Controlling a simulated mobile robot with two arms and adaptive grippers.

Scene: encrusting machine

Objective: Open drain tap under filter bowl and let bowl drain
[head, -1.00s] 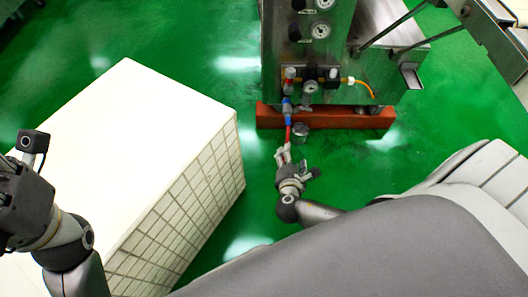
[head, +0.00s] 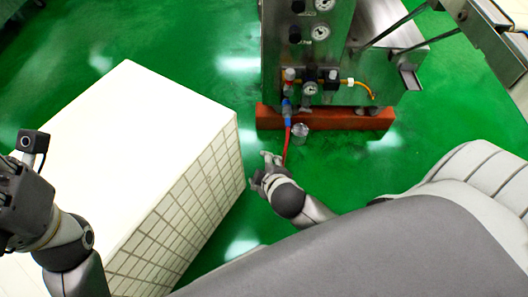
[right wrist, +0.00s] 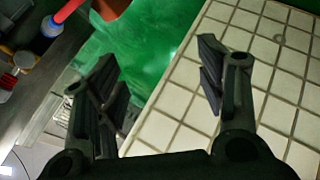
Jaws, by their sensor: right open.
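The machine's air unit, with a gauge (head: 310,89), sits low on the steel front in the head view. A blue fitting (head: 287,108) and a red hose (head: 287,140) hang below its left part; they also show at upper left in the right wrist view (right wrist: 52,25). I cannot make out the filter bowl or its drain tap clearly. A small metal cup (head: 300,131) stands under the unit. My right gripper (head: 268,163) is open and empty, nearer to me and left of the cup. My left gripper (head: 22,200) is partly cut off at the left; its fingers are hidden.
A white-topped block with tiled sides (head: 150,120) stands left of my right gripper, close to it. An orange-red beam (head: 345,118) runs along the machine's foot. The green floor between block and machine is clear.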

